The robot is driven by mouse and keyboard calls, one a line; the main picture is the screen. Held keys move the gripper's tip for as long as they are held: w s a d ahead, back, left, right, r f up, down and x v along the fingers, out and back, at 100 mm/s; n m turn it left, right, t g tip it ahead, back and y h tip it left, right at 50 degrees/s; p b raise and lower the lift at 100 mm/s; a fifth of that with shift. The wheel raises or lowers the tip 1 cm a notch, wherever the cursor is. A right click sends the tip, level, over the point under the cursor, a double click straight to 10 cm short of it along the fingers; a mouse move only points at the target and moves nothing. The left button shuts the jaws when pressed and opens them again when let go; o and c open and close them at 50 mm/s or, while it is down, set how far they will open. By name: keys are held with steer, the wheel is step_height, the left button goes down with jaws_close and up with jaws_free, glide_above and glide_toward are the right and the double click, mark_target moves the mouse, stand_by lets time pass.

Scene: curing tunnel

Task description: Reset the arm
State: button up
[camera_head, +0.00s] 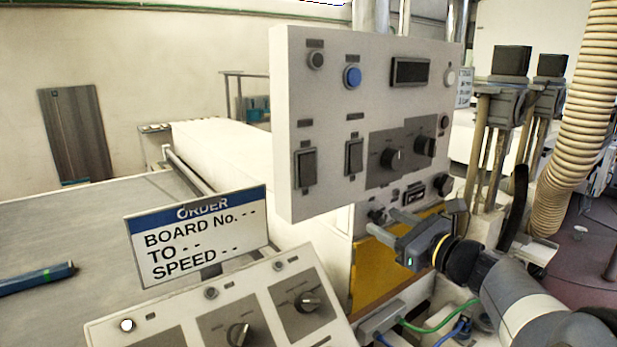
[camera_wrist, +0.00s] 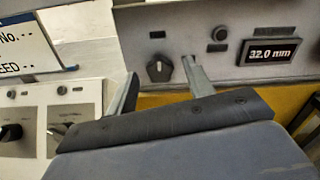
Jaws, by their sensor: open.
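My gripper (camera_head: 388,227) is at the right of the head view, just below the upright control panel (camera_head: 285,130). Its two fingers are apart with nothing between them. In the wrist view my gripper (camera_wrist: 158,82) shows both fingers spread, pointing at a lower panel face (camera_wrist: 215,22). That face has a black knob (camera_wrist: 158,69) seen between the fingers and a display (camera_wrist: 270,52) reading 32.0 mm. Whether a fingertip touches the panel cannot be told.
An order sign (camera_head: 198,235) with blank entries stands above a sloped panel (camera_head: 260,290) with knobs. A flat table (camera_head: 80,230) lies at left with a dark blue bar (camera_head: 38,278) on it. A ribbed hose (camera_head: 580,110) hangs at right. Green and blue cables (camera_head: 435,323) run below my gripper.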

steer(key=shift+r+m+p, duration=0.1)
steer(key=shift+m+p, duration=0.9)
steer(key=shift+p, duration=0.1)
steer(key=shift+a, duration=0.1)
